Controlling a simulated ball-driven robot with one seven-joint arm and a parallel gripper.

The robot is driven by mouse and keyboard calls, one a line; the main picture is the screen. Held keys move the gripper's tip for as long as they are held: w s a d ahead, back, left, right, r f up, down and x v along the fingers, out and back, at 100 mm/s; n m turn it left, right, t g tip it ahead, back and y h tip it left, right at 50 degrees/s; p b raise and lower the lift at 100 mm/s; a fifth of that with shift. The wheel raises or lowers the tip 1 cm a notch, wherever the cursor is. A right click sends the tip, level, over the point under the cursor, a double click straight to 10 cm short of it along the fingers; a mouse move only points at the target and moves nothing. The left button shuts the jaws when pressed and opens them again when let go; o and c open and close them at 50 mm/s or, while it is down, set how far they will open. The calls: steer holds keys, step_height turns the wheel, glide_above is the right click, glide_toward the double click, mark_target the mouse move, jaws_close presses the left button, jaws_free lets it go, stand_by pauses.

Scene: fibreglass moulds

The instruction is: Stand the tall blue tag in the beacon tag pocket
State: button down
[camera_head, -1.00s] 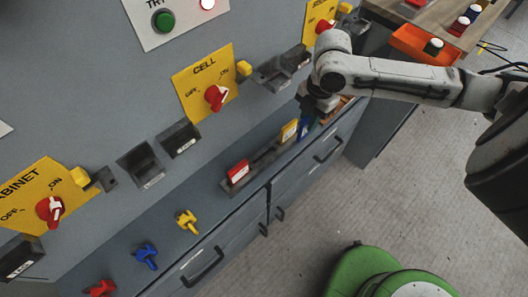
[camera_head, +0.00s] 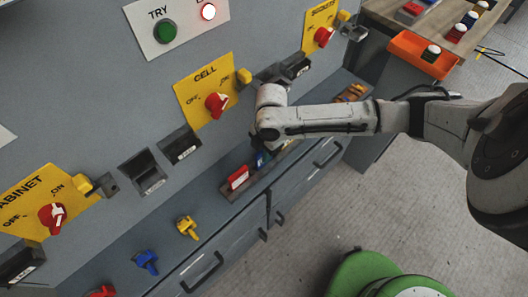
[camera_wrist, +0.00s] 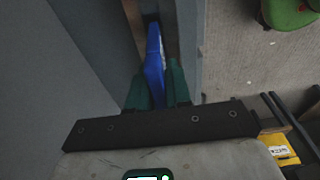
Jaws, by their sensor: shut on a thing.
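The tall blue tag (camera_wrist: 154,62) is clasped between the green fingers of my gripper (camera_wrist: 158,80) and extends beyond them in the wrist view. In the head view a small part of the tag (camera_head: 262,158) shows below my wrist, near the red tag; my wrist hides most of my gripper there. Small dark pockets line the grey panel: a pair (camera_head: 142,172) left of the CELL plate and another pair (camera_head: 295,66) to its right. Their labels are too small to read, so I cannot tell which is the beacon tag pocket.
A red tag (camera_head: 238,177) stands in the long tag rack (camera_head: 226,192) on the ledge. Yellow plates with red switches stand on the panel, including CELL (camera_head: 205,85). Yellow (camera_head: 187,226) and blue (camera_head: 146,261) keys lie on the ledge. Drawer handles (camera_head: 203,272) project below.

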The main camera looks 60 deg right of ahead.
steer(key=shift+f, duration=0.3)
steer(key=shift+f, duration=0.2)
steer(key=c, duration=1.1)
jaws_free()
steer(key=shift+o, duration=0.2)
steer(key=shift+f+b, duration=0.2)
steer(key=shift+b, duration=0.5)
